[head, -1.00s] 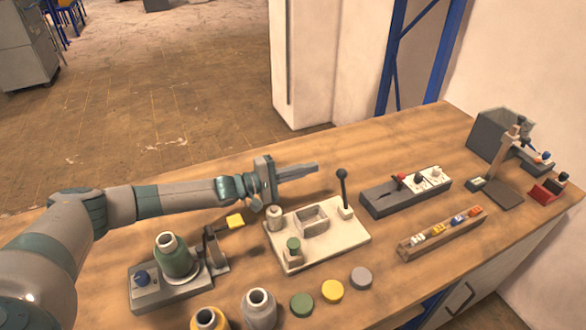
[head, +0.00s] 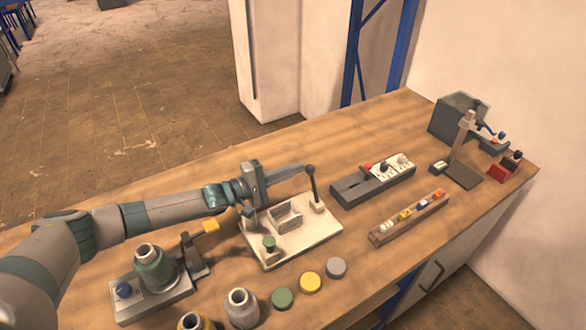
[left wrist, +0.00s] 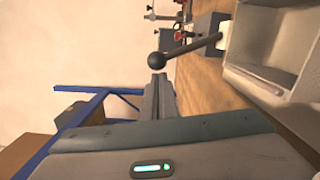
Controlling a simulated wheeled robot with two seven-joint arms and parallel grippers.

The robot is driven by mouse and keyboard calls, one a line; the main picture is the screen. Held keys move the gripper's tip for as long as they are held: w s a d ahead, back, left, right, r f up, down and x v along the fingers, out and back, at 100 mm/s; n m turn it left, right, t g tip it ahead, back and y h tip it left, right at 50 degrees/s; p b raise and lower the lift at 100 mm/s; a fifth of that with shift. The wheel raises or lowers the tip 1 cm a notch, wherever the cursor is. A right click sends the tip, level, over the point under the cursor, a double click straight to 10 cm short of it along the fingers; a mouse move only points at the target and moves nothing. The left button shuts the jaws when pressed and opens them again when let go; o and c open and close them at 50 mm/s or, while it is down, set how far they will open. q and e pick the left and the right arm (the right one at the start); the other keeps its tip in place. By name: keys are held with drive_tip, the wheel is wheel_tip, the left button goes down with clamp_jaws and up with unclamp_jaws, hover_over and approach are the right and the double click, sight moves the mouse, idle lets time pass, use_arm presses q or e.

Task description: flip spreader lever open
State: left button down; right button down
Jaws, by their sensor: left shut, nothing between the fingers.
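A black lever with a ball knob (head: 310,169) stands nearly upright at the back right corner of a cream base plate (head: 295,240). I take it to be the spreader lever. It also shows in the left wrist view (left wrist: 195,48), where its ball lies just beyond my fingertips. My left gripper (head: 302,167) is shut and empty, its fingers pointing right, with the tips right beside the knob. I cannot tell whether they touch. The closed fingers also show in the left wrist view (left wrist: 158,90). My right gripper is not in view.
The plate carries an open box (head: 285,216) and a small green-topped part (head: 268,243). A grey switch block (head: 373,182) and a wooden rack (head: 408,219) lie to the right. The table behind the gripper is clear.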

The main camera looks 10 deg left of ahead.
use_arm(q)
drive_tip(key=shift+s+d+r, duration=0.4)
drive_tip(key=shift+r, duration=0.05)
drive_tip(key=shift+r+p, duration=0.1)
drive_tip(key=shift+p, duration=0.25)
drive_tip(key=s+d+r+p, duration=0.3)
drive_tip(key=d+r+p, duration=0.6)
drive_tip(key=d+r, duration=0.1)
drive_tip(key=shift+s+d+r, duration=0.35)
drive_tip(key=shift+d+r, duration=0.05)
drive_tip(key=shift+d, duration=0.15)
